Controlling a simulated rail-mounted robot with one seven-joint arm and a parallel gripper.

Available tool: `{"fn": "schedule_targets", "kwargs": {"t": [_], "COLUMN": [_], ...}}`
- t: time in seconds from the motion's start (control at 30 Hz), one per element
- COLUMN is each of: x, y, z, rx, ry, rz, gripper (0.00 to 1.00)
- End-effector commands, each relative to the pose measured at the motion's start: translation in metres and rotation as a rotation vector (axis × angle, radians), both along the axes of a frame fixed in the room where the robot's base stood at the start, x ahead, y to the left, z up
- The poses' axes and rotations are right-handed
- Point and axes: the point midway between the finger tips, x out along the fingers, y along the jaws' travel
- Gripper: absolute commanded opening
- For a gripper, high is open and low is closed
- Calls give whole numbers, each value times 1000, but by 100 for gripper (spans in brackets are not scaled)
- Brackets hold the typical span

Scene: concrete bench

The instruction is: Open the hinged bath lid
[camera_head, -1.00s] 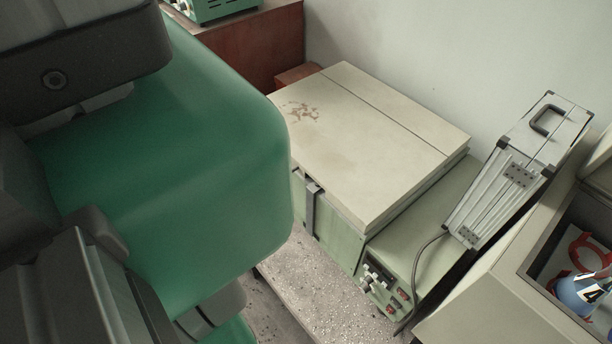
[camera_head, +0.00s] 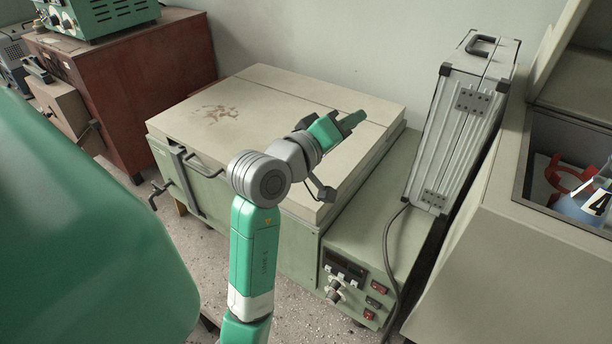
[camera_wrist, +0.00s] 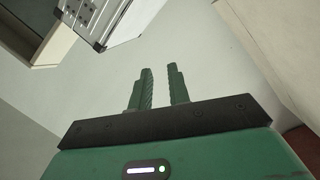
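The bath (camera_head: 268,235) is a pale green box with a broad cream lid (camera_head: 250,120), stained at the far left. The lid lies flat and closed, with a seam across its back part. A small handle (camera_head: 204,167) shows at its front-left edge, beside a grey upright bracket (camera_head: 185,182). My gripper (camera_head: 352,121) is over the lid's right part, pointing towards the back right, away from the handle. In the wrist view my gripper (camera_wrist: 160,69) has its two green fingers apart with nothing between them. My forearm hides part of the lid's front edge.
A silver case (camera_head: 460,125) stands upright right of the lid. A control panel (camera_head: 350,280) with a dark cable is at the front right. Another open bath (camera_head: 480,230) at right holds a red object and a blue flask. A brown cabinet (camera_head: 150,90) stands at left.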

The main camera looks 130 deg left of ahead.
Motion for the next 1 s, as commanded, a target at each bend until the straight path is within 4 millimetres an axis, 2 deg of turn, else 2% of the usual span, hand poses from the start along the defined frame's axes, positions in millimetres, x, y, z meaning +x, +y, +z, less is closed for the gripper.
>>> {"fn": "schedule_targets", "kwargs": {"t": [0.03,0.07,0.1,0.17,0.2,0.3,0.43,0.5,0.6,0.77,1.0], "x": [-60,-92,-132,-186,-217,-270,-304,-312,-315,-319,-338], "y": [-12,-22,-39,-69,-91,-140,-183,-195,-199,-188,-147], "z": [-43,-59,-81,-110,-127,-157,-178,-182,-183,-185,-194], "rx": [-42,-63,-88,-115,-126,-134,-129,-128,-127,-126,-127], "ry": [-63,-106,-165,-257,-315,-433,-527,-552,-564,-563,-559], "rz": [103,158,229,332,395,515,607,631,638,635,636], "gripper": [18,18,18,18,18,18,18,18,18,18,18]}}
